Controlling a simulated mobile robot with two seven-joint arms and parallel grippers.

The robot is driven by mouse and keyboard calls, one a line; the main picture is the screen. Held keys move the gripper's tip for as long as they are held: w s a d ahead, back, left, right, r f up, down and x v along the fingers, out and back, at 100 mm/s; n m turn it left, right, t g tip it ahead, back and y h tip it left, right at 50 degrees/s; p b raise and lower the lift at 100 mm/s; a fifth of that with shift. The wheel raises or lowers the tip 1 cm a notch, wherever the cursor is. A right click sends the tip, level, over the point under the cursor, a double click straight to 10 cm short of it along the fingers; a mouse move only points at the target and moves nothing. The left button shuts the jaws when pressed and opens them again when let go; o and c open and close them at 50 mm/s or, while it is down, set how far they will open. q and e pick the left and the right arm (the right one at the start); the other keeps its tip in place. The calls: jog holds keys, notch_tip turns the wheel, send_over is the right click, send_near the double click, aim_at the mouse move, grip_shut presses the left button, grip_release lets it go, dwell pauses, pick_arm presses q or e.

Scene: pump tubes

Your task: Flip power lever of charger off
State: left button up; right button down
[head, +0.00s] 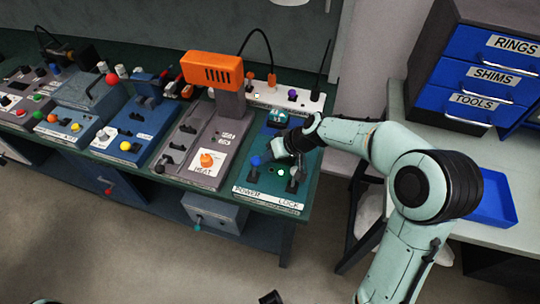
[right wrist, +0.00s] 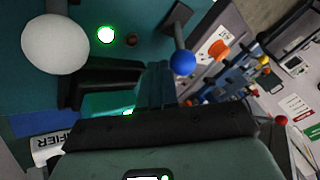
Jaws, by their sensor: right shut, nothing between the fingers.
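The charger appears to be the teal panel (head: 262,183) at the right end of the bench, labelled POWER and LOCK; its small label is too small to read. Its power lever has a blue ball (head: 256,160), also in the right wrist view (right wrist: 183,62). A second lever (head: 293,181) stands on the LOCK side; a pale ball (right wrist: 55,43) shows large in the right wrist view. A green light (right wrist: 106,35) glows between them. My right gripper (head: 279,152) is shut and empty over the panel, close beside the blue ball; contact is unclear.
A grey unit with an orange top (head: 213,70) and a HEAT label stands left of the panel. More panels with levers and knobs continue left. A white strip (head: 290,97) lies behind. Blue drawers (head: 497,72) and a blue tray (head: 494,200) are at right.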

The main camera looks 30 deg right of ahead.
jog(key=shift+s+a+r+b, duration=0.15)
jog(key=shift+s+b, duration=0.05)
jog(key=shift+b, duration=0.35)
jog(key=shift+h, duration=0.3)
jog(key=shift+a+t+b, duration=0.1)
jog(key=shift+t+b, duration=0.2)
jog(key=shift+b, duration=0.05)
jog(key=shift+s+a+r+n+t+h+b, duration=0.2)
jog(key=shift+n+t+h+b, duration=0.1)
jog(key=shift+b, duration=0.25)
